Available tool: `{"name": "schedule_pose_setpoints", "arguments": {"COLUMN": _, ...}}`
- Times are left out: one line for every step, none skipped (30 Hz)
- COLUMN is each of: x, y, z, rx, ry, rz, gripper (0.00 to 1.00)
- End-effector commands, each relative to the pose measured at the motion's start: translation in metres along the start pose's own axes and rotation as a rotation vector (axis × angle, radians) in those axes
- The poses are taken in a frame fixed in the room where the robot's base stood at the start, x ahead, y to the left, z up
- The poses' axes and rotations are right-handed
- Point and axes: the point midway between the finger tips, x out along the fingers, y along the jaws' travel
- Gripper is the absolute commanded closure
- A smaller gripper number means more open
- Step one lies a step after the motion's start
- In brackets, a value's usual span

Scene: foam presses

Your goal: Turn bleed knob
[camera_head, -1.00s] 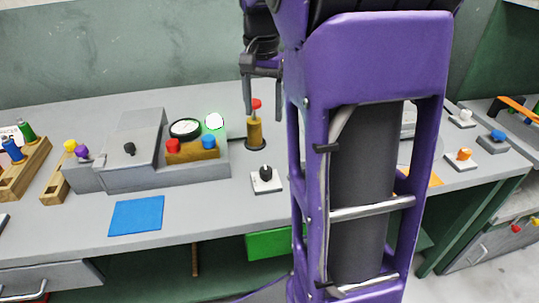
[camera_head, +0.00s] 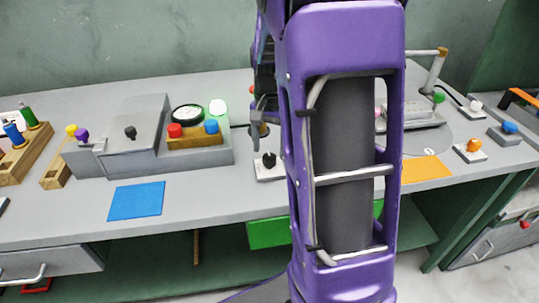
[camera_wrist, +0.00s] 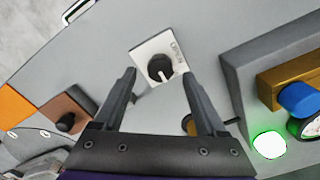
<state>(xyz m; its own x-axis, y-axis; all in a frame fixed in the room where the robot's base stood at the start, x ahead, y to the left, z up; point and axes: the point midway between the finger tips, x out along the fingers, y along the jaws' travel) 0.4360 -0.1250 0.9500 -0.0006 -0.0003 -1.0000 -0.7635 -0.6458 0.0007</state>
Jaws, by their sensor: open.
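The bleed knob, a black round knob with a white pointer line (camera_wrist: 160,69), sits on a small white plate (camera_wrist: 143,52) with dark lettering, upside down in the wrist view. In the head view the knob (camera_head: 268,160) stands on its plate (camera_head: 266,174) at the bench front, left of my purple arm. My gripper (camera_wrist: 159,77) is open and empty. In the wrist view its fingertips lie either side of the knob; the gap in height cannot be told. In the head view my gripper (camera_head: 263,118) appears above and behind the knob, partly hidden by my arm.
A grey console with gauge (camera_head: 186,113), red button (camera_head: 174,130) and blue button (camera_head: 211,127) is to the left. A blue mat (camera_head: 136,200) lies in front of it. An orange mat (camera_head: 427,169) lies right of my arm.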

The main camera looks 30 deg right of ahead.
Motion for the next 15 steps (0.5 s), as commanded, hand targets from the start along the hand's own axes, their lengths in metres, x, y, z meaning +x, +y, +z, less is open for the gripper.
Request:
{"name": "schedule_pose_setpoints", "arguments": {"x": 0.009, "y": 0.0, "z": 0.0, "rx": 0.0, "ry": -0.003, "rz": 0.002, "gripper": 0.26}}
{"name": "schedule_pose_setpoints", "arguments": {"x": 0.011, "y": 0.0, "z": 0.0, "rx": 0.0, "ry": -0.002, "rz": 0.001, "gripper": 0.26}}
{"name": "schedule_pose_setpoints", "arguments": {"x": 0.015, "y": 0.0, "z": 0.0, "rx": 0.001, "ry": -0.001, "rz": 0.0, "gripper": 0.26}}
{"name": "schedule_pose_setpoints", "arguments": {"x": 0.017, "y": 0.0, "z": 0.0, "rx": 0.001, "ry": -0.001, "rz": 0.0, "gripper": 0.26}}
{"name": "schedule_pose_setpoints", "arguments": {"x": 0.019, "y": 0.0, "z": 0.0, "rx": 0.001, "ry": -0.001, "rz": 0.0, "gripper": 0.26}}
{"name": "schedule_pose_setpoints", "arguments": {"x": 0.021, "y": 0.0, "z": 0.0, "rx": 0.001, "ry": -0.001, "rz": 0.0, "gripper": 0.26}}
{"name": "schedule_pose_setpoints", "arguments": {"x": 0.022, "y": 0.0, "z": 0.0, "rx": 0.001, "ry": -0.001, "rz": 0.0, "gripper": 0.26}}
{"name": "schedule_pose_setpoints", "arguments": {"x": 0.022, "y": 0.0, "z": 0.0, "rx": 0.001, "ry": 0.0, "rz": 0.0, "gripper": 0.26}}
{"name": "schedule_pose_setpoints", "arguments": {"x": 0.023, "y": 0.0, "z": 0.0, "rx": 0.001, "ry": 0.0, "rz": -0.001, "gripper": 0.26}}
{"name": "schedule_pose_setpoints", "arguments": {"x": 0.023, "y": 0.0, "z": 0.0, "rx": 0.001, "ry": 0.0, "rz": -0.001, "gripper": 0.26}}
{"name": "schedule_pose_setpoints", "arguments": {"x": 0.023, "y": 0.0, "z": 0.0, "rx": 0.001, "ry": 0.0, "rz": -0.001, "gripper": 0.26}}
{"name": "schedule_pose_setpoints", "arguments": {"x": 0.023, "y": 0.0, "z": 0.0, "rx": 0.0, "ry": 0.0, "rz": -0.001, "gripper": 0.26}}
{"name": "schedule_pose_setpoints", "arguments": {"x": 0.023, "y": 0.0, "z": 0.0, "rx": 0.0, "ry": 0.0, "rz": -0.001, "gripper": 0.26}}
{"name": "schedule_pose_setpoints", "arguments": {"x": 0.023, "y": 0.0, "z": 0.0, "rx": 0.0, "ry": 0.0, "rz": -0.001, "gripper": 0.26}}
{"name": "schedule_pose_setpoints", "arguments": {"x": 0.023, "y": 0.0, "z": 0.0, "rx": 0.0, "ry": 0.0, "rz": -0.001, "gripper": 0.26}}
